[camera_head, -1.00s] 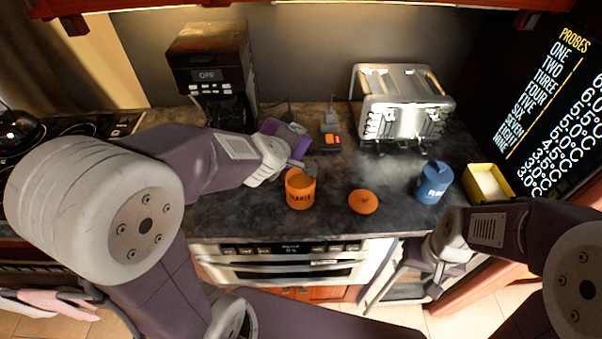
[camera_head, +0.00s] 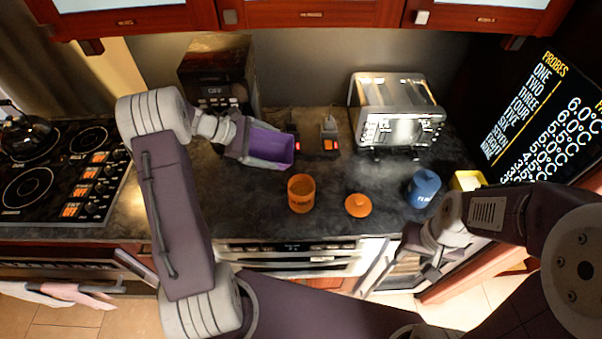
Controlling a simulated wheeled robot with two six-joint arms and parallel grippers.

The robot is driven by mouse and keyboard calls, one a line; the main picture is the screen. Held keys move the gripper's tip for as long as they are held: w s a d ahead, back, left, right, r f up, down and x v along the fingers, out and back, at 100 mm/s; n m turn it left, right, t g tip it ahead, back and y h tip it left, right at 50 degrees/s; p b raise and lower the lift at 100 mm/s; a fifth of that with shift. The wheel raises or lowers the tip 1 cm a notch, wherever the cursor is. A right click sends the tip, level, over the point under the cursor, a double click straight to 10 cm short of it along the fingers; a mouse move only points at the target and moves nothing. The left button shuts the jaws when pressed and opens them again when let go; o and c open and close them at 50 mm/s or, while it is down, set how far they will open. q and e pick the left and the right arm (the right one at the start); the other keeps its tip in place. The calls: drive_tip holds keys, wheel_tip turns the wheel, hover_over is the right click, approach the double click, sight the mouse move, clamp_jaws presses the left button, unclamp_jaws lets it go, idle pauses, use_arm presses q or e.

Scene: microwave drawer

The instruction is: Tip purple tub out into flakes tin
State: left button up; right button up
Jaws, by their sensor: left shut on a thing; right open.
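My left gripper (camera_head: 237,137) is shut on the purple tub (camera_head: 270,146) and holds it above the counter, left of the middle. The tub's open mouth faces up and toward me, so I see into it; it looks empty from here. The orange flakes tin (camera_head: 301,193) stands upright and open on the counter, below and to the right of the tub. Its label is too small to read well. Its orange lid (camera_head: 358,205) lies on the counter to its right. My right gripper (camera_head: 433,265) is open and empty, low in front of the counter edge.
A blue canister (camera_head: 424,188) and a yellow container (camera_head: 467,181) stand at the right. A silver toaster (camera_head: 398,112) stands at the back, a coffee maker (camera_head: 217,75) at the back left. A stove (camera_head: 60,175) is at the far left.

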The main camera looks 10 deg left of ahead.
use_arm(q)
drive_tip(key=a+h, duration=0.1)
drive_tip(key=w+a+f+n+h, duration=0.1)
drive_tip(key=h, duration=0.1)
drive_tip(key=shift+f+n+g, duration=0.15)
drive_tip(key=shift+n+g, duration=0.15)
drive_tip(key=shift+a, duration=0.1)
drive_tip(key=shift+w+r, duration=0.1)
drive_tip(key=shift+r, duration=0.1)
wheel_tip(320, 180, up, 4)
drive_tip(key=p, duration=0.3)
drive_tip(key=shift+r, duration=0.15)
use_arm(e)
wheel_tip(320, 180, up, 5)
drive_tip(key=shift+s+d+f, duration=0.1)
drive_tip(key=shift+f, duration=0.1)
